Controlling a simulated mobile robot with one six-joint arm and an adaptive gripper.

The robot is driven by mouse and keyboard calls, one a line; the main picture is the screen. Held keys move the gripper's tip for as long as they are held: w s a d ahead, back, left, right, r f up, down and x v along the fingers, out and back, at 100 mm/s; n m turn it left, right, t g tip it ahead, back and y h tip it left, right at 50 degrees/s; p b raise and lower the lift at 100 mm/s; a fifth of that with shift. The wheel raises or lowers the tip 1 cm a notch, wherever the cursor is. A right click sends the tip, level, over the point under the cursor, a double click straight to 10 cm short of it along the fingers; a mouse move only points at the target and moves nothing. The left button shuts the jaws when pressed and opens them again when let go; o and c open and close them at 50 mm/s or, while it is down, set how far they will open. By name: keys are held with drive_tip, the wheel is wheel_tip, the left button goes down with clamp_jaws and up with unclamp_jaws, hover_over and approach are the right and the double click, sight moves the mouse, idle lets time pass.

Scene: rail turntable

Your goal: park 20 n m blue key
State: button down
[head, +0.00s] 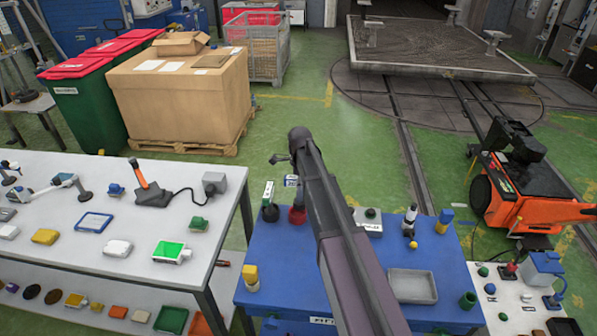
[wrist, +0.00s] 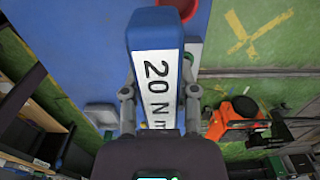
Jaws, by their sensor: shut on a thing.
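The blue key (wrist: 155,30) carries a white label reading "20 N m" in the wrist view. My gripper (wrist: 158,95) is shut on it, one finger on each side. In the head view my gripper (head: 282,159) is above the back left of the blue table. A small piece with a blue-and-white label (head: 291,181) shows just below it, partly hidden by my arm, and appears to be the same key. A red round holder (head: 297,215) stands on the table under it. I cannot tell whether the key touches the holder.
A green-labelled key (head: 268,190) stands at the left on a dark round base. The blue table (head: 270,262) also bears a grey tray (head: 412,286), a yellow-and-blue piece (head: 443,220) and a green cup (head: 467,300). A white table (head: 75,235) with tools is left; an orange machine (head: 525,195) is right.

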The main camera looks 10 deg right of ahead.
sight(298, 196)
drive_tip(key=w, duration=0.1)
drive_tip(key=w+r+p, duration=0.1)
drive_tip(key=w, duration=0.1)
drive_tip(key=shift+a+r, duration=0.1)
drive_tip(key=shift+r, duration=0.1)
drive_tip(key=shift+f+b, duration=2.9)
drive_tip(key=shift+b, duration=0.05)
drive_tip(key=shift+f+b, duration=2.55)
drive_tip(key=shift+b, duration=0.05)
idle(0.7)
drive_tip(key=shift+c, duration=1.5)
unclamp_jaws()
drive_tip(key=shift+r, duration=0.25)
